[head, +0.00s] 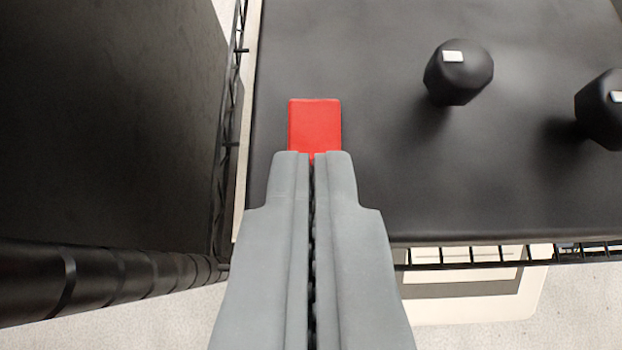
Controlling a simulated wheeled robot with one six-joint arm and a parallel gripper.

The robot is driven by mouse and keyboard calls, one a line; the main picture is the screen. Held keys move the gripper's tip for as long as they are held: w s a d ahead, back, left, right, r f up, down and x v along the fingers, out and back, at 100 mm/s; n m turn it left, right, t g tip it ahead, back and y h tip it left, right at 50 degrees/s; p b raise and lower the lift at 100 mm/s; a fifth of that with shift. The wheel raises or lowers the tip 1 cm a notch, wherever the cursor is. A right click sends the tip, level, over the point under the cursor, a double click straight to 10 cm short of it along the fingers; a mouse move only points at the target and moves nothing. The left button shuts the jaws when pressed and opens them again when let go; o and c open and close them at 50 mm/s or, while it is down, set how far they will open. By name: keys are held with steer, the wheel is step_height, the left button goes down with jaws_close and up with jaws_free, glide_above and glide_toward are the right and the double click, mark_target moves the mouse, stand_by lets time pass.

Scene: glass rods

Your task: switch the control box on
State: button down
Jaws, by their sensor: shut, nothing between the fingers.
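The control box (380,190) is a dark, flat-faced box that fills the middle and right of the view. A red rectangular switch (315,123) sits near its left edge. My gripper (312,156) is shut and empty, with its grey fingers pointing at the switch. The fingertips overlap the lower edge of the switch in the picture and hide that part. I cannot tell whether they touch it. Whether the switch is pressed or tilted is also unclear.
Two black knobs with white marks stand on the box, one at the upper middle right (458,73) and one at the right edge (603,110). A black wire rack (470,256) runs along the box's lower edge. A dark panel (110,120) and a black post (90,280) are at left.

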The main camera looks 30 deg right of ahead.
mark_target(313, 137)
steer(key=shift+x, duration=3.5)
steer(key=shift+w+d+f, duration=0.15)
steer(key=shift+f, duration=0.15)
steer(key=shift+s+a+f, duration=0.35)
steer(key=shift+s+a, duration=0.15)
steer(key=shift+s, duration=0.3)
steer(key=shift+f, duration=0.1)
steer(key=shift+s, duration=0.1)
steer(key=v, duration=1.7)
steer(key=shift+r, duration=0.6)
